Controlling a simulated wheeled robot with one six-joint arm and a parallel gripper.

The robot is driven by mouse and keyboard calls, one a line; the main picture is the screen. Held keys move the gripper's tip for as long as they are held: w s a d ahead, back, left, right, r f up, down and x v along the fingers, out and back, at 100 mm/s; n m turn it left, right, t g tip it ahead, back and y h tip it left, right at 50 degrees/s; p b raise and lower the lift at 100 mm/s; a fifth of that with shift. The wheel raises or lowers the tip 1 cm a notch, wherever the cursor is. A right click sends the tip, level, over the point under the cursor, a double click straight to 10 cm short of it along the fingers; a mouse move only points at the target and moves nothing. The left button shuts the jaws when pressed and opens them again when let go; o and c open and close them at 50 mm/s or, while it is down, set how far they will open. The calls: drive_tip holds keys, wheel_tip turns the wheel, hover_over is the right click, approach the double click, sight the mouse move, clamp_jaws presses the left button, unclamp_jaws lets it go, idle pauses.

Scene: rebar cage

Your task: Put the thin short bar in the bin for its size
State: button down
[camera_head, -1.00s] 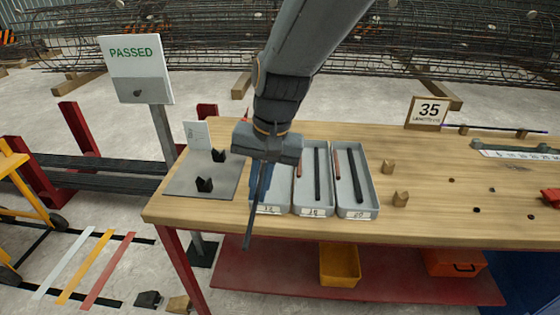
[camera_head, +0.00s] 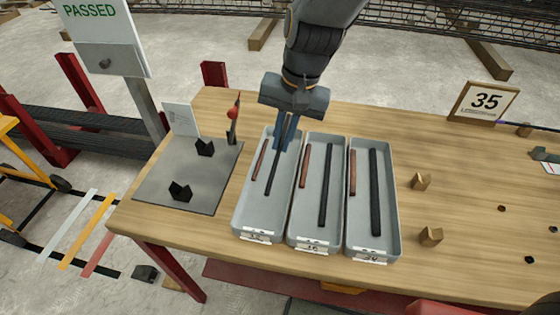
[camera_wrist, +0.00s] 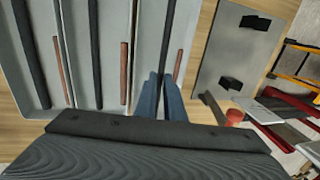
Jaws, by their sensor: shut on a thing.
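My gripper (camera_head: 283,148) is shut on a thin dark bar (camera_head: 273,172). It points down into the far part of the left grey bin (camera_head: 258,212), whose label seems to read 12. The bar lies lengthwise within that bin's outline; I cannot tell whether it touches the floor. A thin reddish bar (camera_head: 259,160) lies beside it, to the left. In the wrist view the dark bar (camera_wrist: 168,35) runs away from the blue fingers (camera_wrist: 161,90), next to the reddish bar (camera_wrist: 178,65). The fingers hide the bar's gripped end.
The middle bin (camera_head: 307,215) and right bin (camera_head: 359,215) each hold a reddish bar and a longer dark bar. A grey plate (camera_head: 205,180) with two black blocks is at left. Wooden blocks (camera_head: 421,182) stand right of the bins. A red-topped post (camera_head: 233,115) stands close to the gripper.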

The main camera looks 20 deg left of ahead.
wheel_tip(320, 180, down, 7)
drive_tip(key=shift+f+p, duration=0.15)
drive_tip(key=shift+p, duration=0.15)
drive_tip(key=shift+f, duration=0.4)
drive_tip(key=shift+f+b, duration=0.2)
drive_tip(key=shift+b, duration=0.2)
drive_tip(key=c, duration=1.9)
unclamp_jaws()
drive_tip(key=shift+o, duration=0.2)
drive_tip(key=shift+r, duration=0.1)
